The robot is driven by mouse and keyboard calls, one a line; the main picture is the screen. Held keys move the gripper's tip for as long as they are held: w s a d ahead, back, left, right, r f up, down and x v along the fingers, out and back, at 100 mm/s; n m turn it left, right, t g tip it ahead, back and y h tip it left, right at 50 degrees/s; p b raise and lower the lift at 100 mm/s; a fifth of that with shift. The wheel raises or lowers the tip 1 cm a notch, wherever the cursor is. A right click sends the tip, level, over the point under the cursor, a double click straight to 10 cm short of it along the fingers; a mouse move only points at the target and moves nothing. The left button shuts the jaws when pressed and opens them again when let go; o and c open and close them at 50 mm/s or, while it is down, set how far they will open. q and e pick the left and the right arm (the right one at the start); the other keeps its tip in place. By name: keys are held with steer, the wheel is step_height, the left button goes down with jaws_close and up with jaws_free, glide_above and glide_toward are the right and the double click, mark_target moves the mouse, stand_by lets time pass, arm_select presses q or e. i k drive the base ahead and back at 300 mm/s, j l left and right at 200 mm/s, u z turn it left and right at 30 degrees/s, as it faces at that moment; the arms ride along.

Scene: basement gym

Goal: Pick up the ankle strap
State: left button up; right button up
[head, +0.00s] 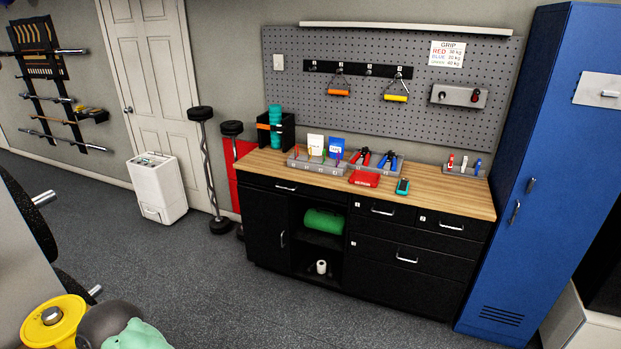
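I cannot make out an ankle strap anywhere in the head view. Neither of my grippers is in view. A black workbench (262,222) with a wooden top (440,192) stands against the wall. Its top carries a grey divided tray (318,167) with small coloured items, red-handled and blue-handled hand grips (387,160), a red case (364,179) and a small teal device (403,186). A green roll (324,221) lies in the open shelf. The drawers and the left door are closed, so their insides are hidden.
A pegboard (400,110) holds orange and yellow handles on hooks. A closed blue locker (540,170) stands right of the bench. A white bin unit (157,190) and upright bars (205,165) stand left. The floor (250,310) before the bench is clear.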

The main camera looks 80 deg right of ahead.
mark_target(402, 185)
steer(key=z, duration=3.35)
steer(key=i+l+u, duration=0.1)
steer(key=i, duration=0.65)
steer(key=i+l+u, duration=0.1)
steer(key=i, duration=0.65)
